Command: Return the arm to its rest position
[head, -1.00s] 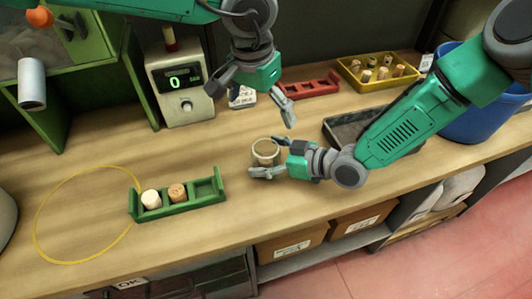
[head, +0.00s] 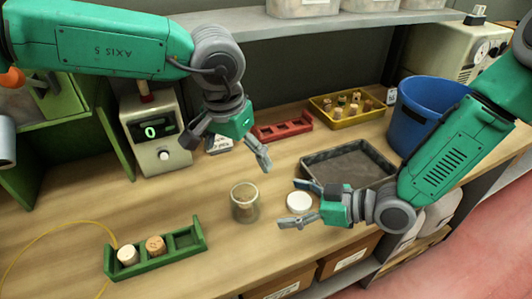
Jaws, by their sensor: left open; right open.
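My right gripper (head: 289,205) is open and low over the bench, to the right of a clear glass jar (head: 245,203) and apart from it. A round white lid-like disc (head: 300,202) shows between its fingers; whether they touch it I cannot tell. The jar stands upright; its contents are unclear. My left gripper (head: 228,157) is open and empty above the bench, in front of a small labelled card (head: 219,145). A green rack (head: 158,264) holds two corks, one pale (head: 128,255) and one browner (head: 155,245); its right slot is empty.
A dark tray (head: 350,162), a red rack (head: 283,130), a yellow bin (head: 349,112) of corks and a blue bucket (head: 428,112) stand behind and right. A device (head: 156,140) reading 0 stands left. Bench around the jar's left is clear.

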